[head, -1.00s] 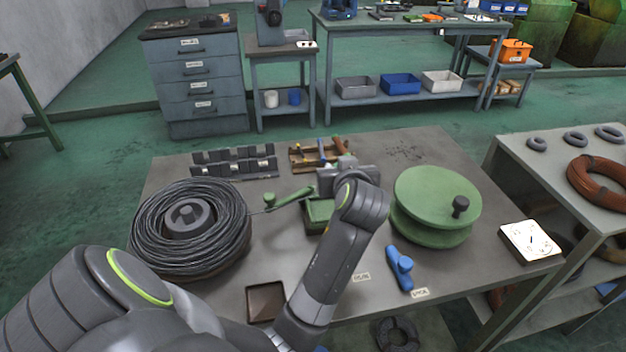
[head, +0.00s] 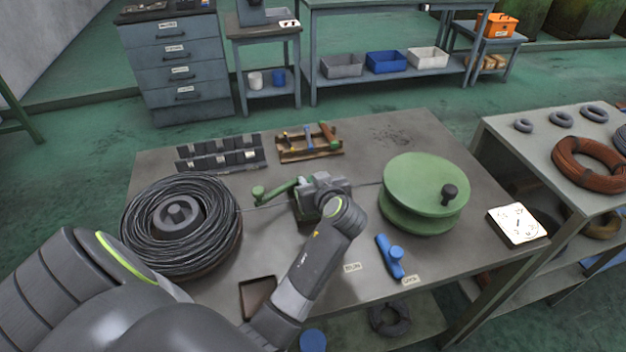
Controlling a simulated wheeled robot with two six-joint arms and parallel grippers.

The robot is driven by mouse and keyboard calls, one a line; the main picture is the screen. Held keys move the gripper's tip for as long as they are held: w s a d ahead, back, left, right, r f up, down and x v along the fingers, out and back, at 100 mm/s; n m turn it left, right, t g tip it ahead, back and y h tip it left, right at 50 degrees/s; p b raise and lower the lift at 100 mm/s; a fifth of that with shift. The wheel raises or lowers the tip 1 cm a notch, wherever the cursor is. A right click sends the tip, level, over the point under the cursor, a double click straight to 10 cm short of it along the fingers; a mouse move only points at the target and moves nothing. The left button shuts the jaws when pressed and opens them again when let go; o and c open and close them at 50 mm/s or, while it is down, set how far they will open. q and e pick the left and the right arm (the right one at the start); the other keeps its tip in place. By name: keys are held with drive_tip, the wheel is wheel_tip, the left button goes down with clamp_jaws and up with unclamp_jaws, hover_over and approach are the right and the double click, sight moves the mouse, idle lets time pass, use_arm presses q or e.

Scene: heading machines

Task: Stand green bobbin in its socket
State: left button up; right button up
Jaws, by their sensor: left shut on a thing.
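A large green two-flanged reel (head: 425,178) with a dark knob stands on the table's right half; it is the only clearly bobbin-shaped green thing I see. My left gripper (head: 322,188) is over the middle of the table, left of and apart from that reel. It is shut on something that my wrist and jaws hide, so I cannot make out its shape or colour. A green lever-like piece (head: 278,189) lies just left of the jaws. I cannot tell which part is the socket. My right gripper is not in view.
A dark wire coil (head: 165,250) fills the table's left. A black rack (head: 220,153) and a wooden tool tray (head: 308,146) stand at the back. A blue piece (head: 390,258), a square dish (head: 257,296) and a white dial plate (head: 517,224) are near the front.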

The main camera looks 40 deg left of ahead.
use_arm(q)
drive_tip(key=o, duration=1)
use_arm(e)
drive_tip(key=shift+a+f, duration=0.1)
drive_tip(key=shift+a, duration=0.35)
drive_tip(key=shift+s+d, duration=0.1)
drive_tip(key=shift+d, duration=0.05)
use_arm(q)
drive_tip(key=shift+r, duration=0.1)
